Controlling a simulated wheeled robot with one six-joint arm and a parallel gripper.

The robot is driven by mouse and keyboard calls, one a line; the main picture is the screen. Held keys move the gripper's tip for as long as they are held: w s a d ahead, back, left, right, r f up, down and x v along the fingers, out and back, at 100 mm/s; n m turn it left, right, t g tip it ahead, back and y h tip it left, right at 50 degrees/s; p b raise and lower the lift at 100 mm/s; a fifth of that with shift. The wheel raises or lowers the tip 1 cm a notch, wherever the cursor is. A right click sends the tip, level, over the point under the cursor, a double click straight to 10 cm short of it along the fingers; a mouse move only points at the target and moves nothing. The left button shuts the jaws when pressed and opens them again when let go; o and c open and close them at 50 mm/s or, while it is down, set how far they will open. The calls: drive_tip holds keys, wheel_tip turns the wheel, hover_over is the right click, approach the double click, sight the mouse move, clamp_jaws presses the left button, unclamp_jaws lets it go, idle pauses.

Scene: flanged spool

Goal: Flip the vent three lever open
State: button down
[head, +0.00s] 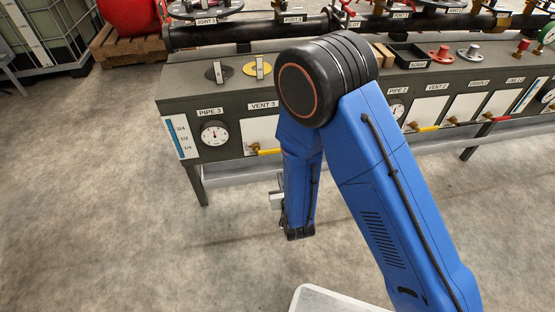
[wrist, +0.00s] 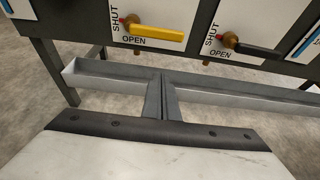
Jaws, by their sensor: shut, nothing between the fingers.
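The vent three lever is a yellow handle on a brass valve, on the white panel (head: 262,135) under the "VENT 3" label. In the head view the lever (head: 268,152) is partly covered by my arm. In the wrist view the yellow lever (wrist: 157,33) points right from its pivot, roughly level. "SHUT" reads upright at its left and "OPEN" reads along below it. My gripper (wrist: 163,78) is shut and empty, lower than the lever and apart from it. In the head view my gripper (head: 277,200) is in front of the bench, below the panel.
A black lever (wrist: 262,48) sits on the neighbouring panel at right. The bench's lower rail (wrist: 110,78) and left leg (wrist: 55,72) are below the panels. A round gauge (head: 215,133) is left of the vent panel. The floor (head: 120,230) in front is clear.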

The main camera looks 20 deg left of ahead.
drive_tip(key=x, duration=1)
drive_tip(key=shift+d+r, duration=0.15)
drive_tip(key=shift+r, duration=1.85)
